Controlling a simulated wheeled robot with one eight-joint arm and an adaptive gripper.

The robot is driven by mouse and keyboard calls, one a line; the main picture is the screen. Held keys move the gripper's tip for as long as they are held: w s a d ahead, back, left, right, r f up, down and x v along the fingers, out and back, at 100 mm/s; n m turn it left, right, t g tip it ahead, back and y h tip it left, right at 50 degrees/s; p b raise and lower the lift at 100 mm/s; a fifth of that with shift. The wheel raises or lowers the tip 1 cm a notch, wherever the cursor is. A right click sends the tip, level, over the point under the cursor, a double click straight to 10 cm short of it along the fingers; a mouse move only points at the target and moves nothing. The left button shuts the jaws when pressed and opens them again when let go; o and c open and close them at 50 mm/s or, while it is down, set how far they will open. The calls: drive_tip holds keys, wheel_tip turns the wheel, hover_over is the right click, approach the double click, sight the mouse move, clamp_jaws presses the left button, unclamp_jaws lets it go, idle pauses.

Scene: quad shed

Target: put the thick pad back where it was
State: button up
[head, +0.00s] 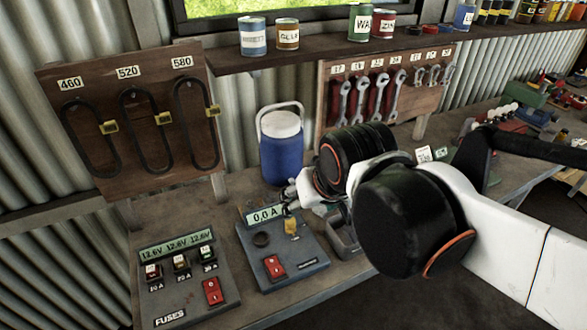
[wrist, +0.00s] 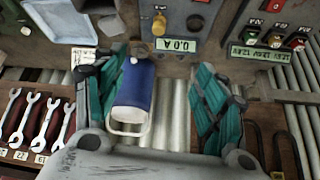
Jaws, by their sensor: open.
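I cannot pick out the thick pad for sure in either view. My gripper (head: 290,196) is over the bench, just above the meter box (head: 305,262) that reads 0,0 A, and my arm hides part of the bench behind it. In the wrist view my gripper (wrist: 160,68) has its two teal fingers wide apart with nothing held between them. The blue jug (wrist: 133,92) shows beyond the fingers, apart from them.
The fuse box (head: 185,290) stands left of the meter box. The blue jug (head: 282,150) stands behind it. A belt board (head: 130,115) hangs at left, a wrench board (head: 385,85) behind, and a shelf (head: 330,48) with cans above. Red and green tools lie far right.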

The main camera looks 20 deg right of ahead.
drive_tip(key=s+n, duration=0.1)
drive_tip(key=s+a, duration=0.1)
drive_tip(key=shift+s+a+n+t, duration=0.15)
drive_tip(key=shift+s+n+t, duration=0.15)
drive_tip(key=shift+n+t, duration=0.1)
drive_tip(key=shift+f, duration=0.1)
wheel_tip(320, 180, down, 4)
drive_tip(key=b, duration=0.3)
drive_tip(key=shift+r+b, duration=0.25)
drive_tip(key=shift+b, duration=0.05)
idle(0.3)
